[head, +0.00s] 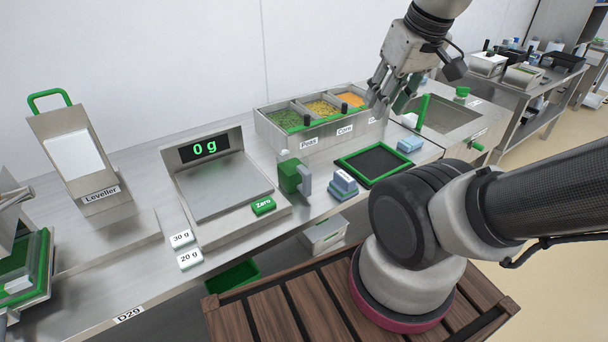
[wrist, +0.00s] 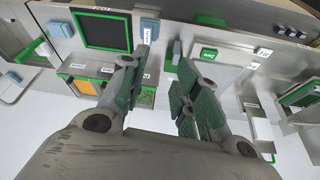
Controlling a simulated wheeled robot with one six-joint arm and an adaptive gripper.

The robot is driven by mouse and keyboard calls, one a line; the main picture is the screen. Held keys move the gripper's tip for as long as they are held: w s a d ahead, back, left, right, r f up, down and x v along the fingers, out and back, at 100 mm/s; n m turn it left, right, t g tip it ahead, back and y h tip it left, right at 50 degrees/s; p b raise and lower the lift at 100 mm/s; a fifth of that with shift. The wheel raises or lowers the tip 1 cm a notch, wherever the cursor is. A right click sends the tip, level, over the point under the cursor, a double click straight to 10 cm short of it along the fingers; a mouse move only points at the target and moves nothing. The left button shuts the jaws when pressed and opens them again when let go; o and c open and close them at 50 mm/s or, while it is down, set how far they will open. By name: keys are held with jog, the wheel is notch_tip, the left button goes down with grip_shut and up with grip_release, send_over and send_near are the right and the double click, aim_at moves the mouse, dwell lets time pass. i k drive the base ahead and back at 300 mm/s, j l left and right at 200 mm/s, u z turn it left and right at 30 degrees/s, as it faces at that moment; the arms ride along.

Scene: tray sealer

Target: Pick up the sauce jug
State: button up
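The likely sauce jug (head: 289,174) is a green, box-like vessel with a grey handle on its right side. It stands upright on the steel counter, right of the scale, in the head view.
A scale (head: 225,188) reading 0 g stands left of the jug. Stacked blue-white blocks (head: 343,184) and a green-framed black mat (head: 345,159) lie to its right. Ingredient bins (head: 281,143) stand behind. A sink (head: 448,116) is farther right. A leveller (head: 75,155) stands far left.

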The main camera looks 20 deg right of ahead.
aim_at(294, 175)
jog(key=z, duration=0.15)
jog(key=k+j+u, duration=0.15)
jog(key=j, duration=0.6)
jog(key=j+u, duration=0.15)
jog(key=j, duration=0.55)
jog(key=k, duration=0.1)
